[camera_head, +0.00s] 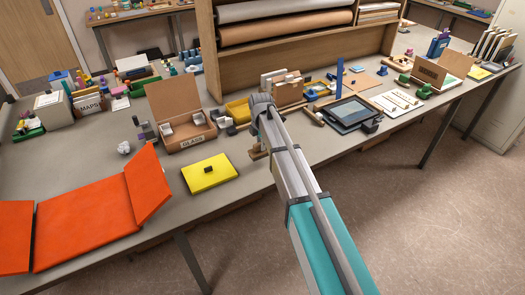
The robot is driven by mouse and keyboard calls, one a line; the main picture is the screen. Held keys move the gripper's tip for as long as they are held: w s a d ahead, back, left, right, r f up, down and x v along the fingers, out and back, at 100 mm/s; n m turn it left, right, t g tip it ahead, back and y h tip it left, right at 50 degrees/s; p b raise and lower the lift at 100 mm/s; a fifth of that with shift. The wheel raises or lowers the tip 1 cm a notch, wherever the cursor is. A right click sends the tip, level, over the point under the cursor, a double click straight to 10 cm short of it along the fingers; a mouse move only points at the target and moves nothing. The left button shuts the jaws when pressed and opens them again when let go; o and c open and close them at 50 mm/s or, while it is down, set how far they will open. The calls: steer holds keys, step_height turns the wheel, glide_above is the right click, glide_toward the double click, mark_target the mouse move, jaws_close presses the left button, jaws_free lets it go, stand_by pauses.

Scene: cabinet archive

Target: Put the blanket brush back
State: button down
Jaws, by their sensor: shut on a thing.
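My gripper (258,136) is at the end of my arm, over the middle of the table near its front edge. The arm hides most of it. It is shut on a small brown wooden piece (257,154), which shows just left of the arm. This looks like the blanket brush, but its bristles and full shape are hidden. I cannot tell whether it touches the table.
A yellow bin (237,110) is behind my gripper. A dark framed tray (350,112) lies right. A tall shelf with rolls (285,60) stands behind.

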steer(key=shift+w+f+b, duration=0.45)
steer(key=shift+f+b, duration=0.3)
steer(key=shift+f, duration=0.05)
steer(key=shift+f+b, duration=1.2)
steer(key=shift+f, duration=0.05)
steer(key=shift+f, duration=0.15)
steer(key=shift+c, duration=2.2)
jaws_free()
steer(key=shift+r, duration=0.25)
step_height(320, 180, up, 12)
steer(key=p, duration=1.2)
steer(key=shift+s+d, duration=0.1)
steer(key=shift+s, duration=0.05)
